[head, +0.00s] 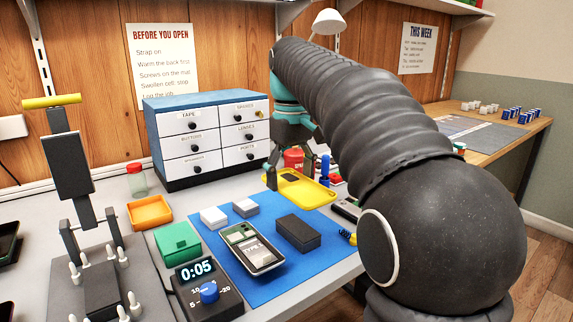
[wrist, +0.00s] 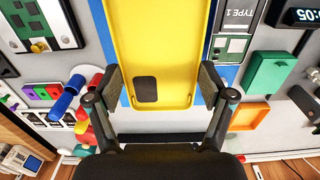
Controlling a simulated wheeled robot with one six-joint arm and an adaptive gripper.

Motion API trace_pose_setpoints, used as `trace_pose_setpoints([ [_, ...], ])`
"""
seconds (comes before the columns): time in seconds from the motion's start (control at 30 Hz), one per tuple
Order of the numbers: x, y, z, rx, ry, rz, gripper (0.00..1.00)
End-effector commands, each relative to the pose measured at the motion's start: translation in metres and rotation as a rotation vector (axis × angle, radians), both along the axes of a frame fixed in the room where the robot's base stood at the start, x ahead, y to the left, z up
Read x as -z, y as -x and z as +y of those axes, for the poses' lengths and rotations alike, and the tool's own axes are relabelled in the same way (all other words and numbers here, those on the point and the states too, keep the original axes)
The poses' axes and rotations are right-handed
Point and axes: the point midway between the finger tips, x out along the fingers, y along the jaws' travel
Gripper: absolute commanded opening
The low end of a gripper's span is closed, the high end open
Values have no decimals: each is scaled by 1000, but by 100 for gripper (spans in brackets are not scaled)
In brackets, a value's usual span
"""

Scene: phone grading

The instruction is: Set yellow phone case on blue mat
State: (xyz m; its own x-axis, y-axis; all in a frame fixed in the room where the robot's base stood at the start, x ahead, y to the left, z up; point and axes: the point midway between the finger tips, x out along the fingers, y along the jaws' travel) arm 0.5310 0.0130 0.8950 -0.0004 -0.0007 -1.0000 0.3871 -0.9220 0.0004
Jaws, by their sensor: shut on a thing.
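The yellow phone case (head: 305,190) is held by my gripper (head: 287,170) near the far edge of the blue mat (head: 262,287) in the head view. In the wrist view, the yellow case (wrist: 158,45) lies between the two fingers of my gripper (wrist: 159,85), which grip its sides. A dark square patch shows near its close end. Strips of the blue mat (wrist: 229,75) show beside the case there, which hides the mat behind it. The exact gap between case and mat cannot be told.
An opened phone (head: 247,248), a dark block (head: 298,232) and white boxes (head: 213,217) are on the mat. A green box (head: 177,243), timer (head: 207,291) and orange tray (head: 150,212) stand left. A drawer cabinet (head: 205,140) stands behind. The mat's front part is clear.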

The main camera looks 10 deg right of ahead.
Motion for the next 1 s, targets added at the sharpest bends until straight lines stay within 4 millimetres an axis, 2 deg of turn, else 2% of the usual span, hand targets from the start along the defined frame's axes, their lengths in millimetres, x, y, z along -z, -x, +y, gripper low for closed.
trace_pose_setpoints([
  [0.37,16,0,-5,10,0,1,53],
  [1.0,70,0,-3,6,0,0,53],
])
